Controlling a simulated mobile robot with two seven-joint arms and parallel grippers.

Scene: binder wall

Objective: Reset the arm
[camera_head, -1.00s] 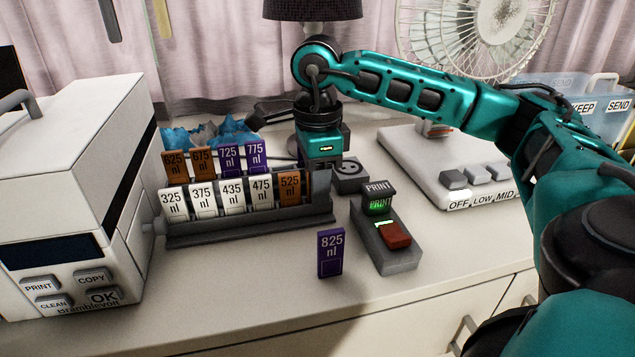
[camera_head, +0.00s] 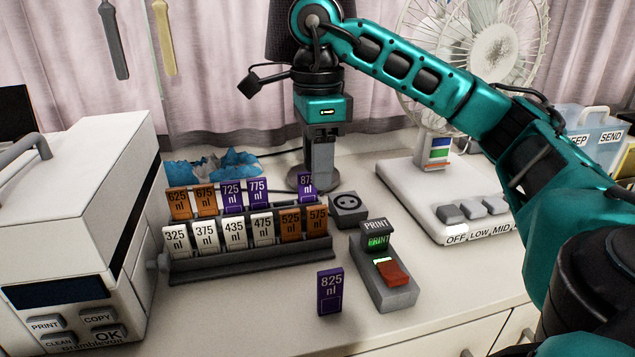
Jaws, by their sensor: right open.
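My teal right arm (camera_head: 400,72) reaches in from the right edge. My right gripper (camera_head: 320,160) hangs pointing down behind the tag rack, above the table, in front of the lamp. It is open, and nothing shows between its fingers. The finger gap is hard to make out from this angle. My left gripper is not in view.
The rack (camera_head: 250,262) holds several numbered tags. A purple 825 nl tag (camera_head: 330,291) stands in front, beside a print button box (camera_head: 398,298). A white machine (camera_head: 75,200) is left. A fan (camera_head: 490,60) stands right. A socket box (camera_head: 348,208) is near my gripper.

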